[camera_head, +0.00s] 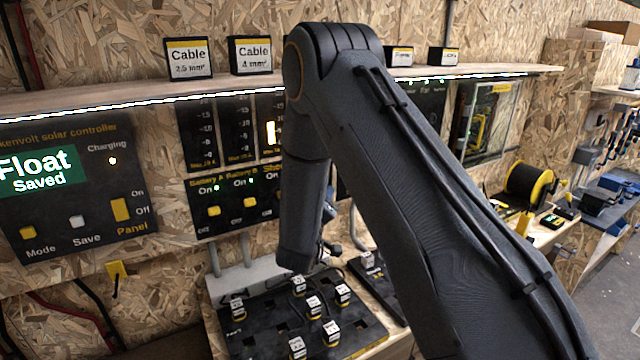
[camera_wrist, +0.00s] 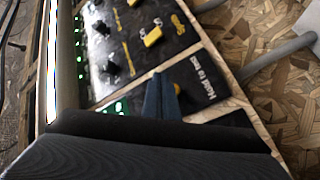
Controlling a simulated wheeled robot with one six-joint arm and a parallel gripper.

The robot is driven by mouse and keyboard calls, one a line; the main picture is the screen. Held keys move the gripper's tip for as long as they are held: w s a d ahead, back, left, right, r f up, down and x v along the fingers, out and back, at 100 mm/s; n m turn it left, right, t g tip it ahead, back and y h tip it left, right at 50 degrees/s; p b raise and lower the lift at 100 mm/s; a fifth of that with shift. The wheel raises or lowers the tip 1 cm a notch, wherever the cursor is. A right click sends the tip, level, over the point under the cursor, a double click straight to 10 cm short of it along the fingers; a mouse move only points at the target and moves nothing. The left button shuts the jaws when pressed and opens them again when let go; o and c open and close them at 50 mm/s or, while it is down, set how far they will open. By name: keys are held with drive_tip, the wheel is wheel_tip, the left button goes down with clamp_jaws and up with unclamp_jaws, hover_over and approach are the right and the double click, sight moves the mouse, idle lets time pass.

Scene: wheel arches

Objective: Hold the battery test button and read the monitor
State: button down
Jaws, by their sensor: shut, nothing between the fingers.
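My gripper (camera_wrist: 161,88) shows in the wrist view with its two dark blue fingers shut and empty. Its fingertips lie over the left end of a dark panel marked "Hold to test" (camera_wrist: 201,84). In the head view my arm hides the gripper and this part of the wall. The solar controller (camera_head: 78,190) at the left has a green screen (camera_head: 40,172) reading "Float" and "Saved". I cannot make out a battery test reading.
The battery switch panel (camera_head: 236,204) has yellow switches and green lights. In the wrist view, a yellow switch (camera_wrist: 152,36) and dark knobs sit beside the test panel. A shelf (camera_head: 130,102) with labelled boxes runs above. A black tray (camera_head: 262,318) with small labelled parts lies below my arm.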

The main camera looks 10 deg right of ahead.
drive_tip(key=s, duration=0.1)
drive_tip(key=s+d+p, duration=0.1)
drive_tip(key=shift+s, duration=0.35)
drive_tip(key=s+f+m+g+y+b, duration=0.2)
drive_tip(key=s+g+y, duration=0.2)
drive_tip(key=s, duration=1.2)
drive_tip(key=s+f+m+g+y+b, duration=0.2)
drive_tip(key=s+g+y, duration=0.2)
drive_tip(key=s+g, duration=0.7)
drive_tip(key=s, duration=0.6)
drive_tip(key=shift+s+d+f+y, duration=0.15)
drive_tip(key=shift+d+f+y, duration=0.1)
drive_tip(key=shift+y, duration=0.15)
drive_tip(key=shift+a, duration=0.1)
idle(0.8)
